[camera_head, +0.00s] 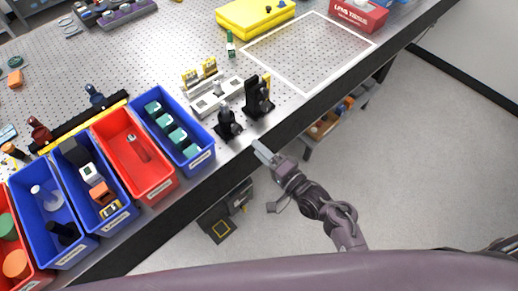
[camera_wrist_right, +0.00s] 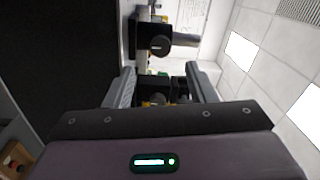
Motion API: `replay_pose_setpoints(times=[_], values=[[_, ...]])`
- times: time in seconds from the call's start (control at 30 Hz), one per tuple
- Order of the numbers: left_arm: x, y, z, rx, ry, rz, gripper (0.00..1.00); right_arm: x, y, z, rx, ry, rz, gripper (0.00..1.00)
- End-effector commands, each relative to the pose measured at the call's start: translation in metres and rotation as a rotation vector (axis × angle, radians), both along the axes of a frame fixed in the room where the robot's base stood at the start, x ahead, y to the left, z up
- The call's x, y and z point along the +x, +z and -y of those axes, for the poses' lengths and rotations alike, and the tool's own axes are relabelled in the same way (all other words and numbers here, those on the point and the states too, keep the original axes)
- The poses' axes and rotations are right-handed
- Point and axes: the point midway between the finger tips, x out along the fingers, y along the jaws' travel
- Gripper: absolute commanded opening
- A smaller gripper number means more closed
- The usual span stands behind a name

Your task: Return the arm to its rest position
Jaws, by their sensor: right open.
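My right arm (camera_head: 318,205) reaches up from the lower right in the head view. My right gripper (camera_head: 263,153) is just off the front edge of the perforated table (camera_head: 185,50), near two black mounts (camera_head: 229,123) (camera_head: 258,97). In the right wrist view the gripper's two fingers (camera_wrist_right: 162,90) stand apart, with dark mount parts (camera_wrist_right: 155,45) showing beyond and between them. Nothing is seen held in them. My left gripper is not in view.
Blue and red bins, such as the red bin (camera_head: 136,155) and a blue bin (camera_head: 172,128), line the table's front left. A white-outlined area (camera_head: 310,50) is clear. A shelf (camera_head: 325,125) is under the table. Open floor (camera_head: 430,150) lies right.

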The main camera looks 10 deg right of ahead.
Motion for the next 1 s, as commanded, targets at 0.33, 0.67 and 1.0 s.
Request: replay_pose_setpoints(times=[0.33,0.67,1.0], values=[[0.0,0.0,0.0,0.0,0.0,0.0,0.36,0.0,-0.001,0.0,-0.003,-0.001,-0.002,0.5],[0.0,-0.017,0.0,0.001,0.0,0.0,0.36,-0.031,-0.156,0.017,-0.355,-0.027,-0.163,0.5],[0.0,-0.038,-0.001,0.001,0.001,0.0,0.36,-0.165,-0.371,0.076,-0.983,0.174,-0.428,0.5]])
